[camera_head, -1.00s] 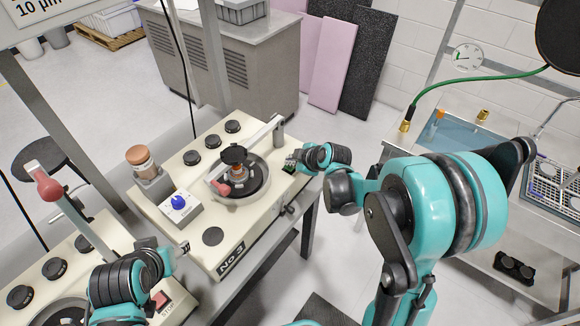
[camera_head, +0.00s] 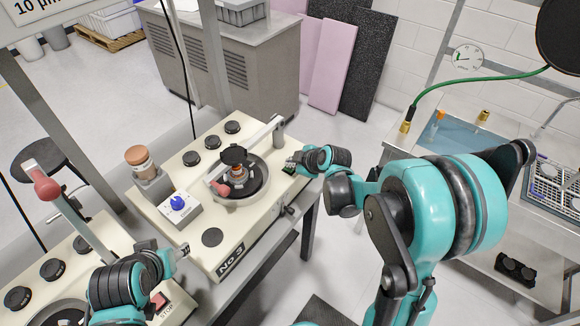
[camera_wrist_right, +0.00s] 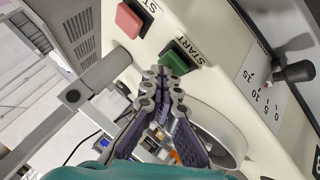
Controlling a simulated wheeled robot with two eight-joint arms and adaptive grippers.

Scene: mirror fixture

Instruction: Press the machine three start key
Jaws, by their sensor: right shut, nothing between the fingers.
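The machine marked No 3 (camera_head: 212,238) is a cream bench unit in the middle of the head view. Its green START key (camera_wrist_right: 180,57) shows in the right wrist view, beside a red STOP key (camera_wrist_right: 129,20). My right gripper (camera_wrist_right: 160,72) is shut and empty, its fingertips close to the near edge of the green key. I cannot tell if they touch it. In the head view my right gripper (camera_head: 291,162) is at the machine's right corner and hides the keys. My left gripper (camera_head: 181,250) is at the lower left; its jaws are too small to read.
Another cream machine with a red-knobbed lever (camera_head: 47,189) stands at the lower left. A sink bench (camera_head: 455,135) is at the right.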

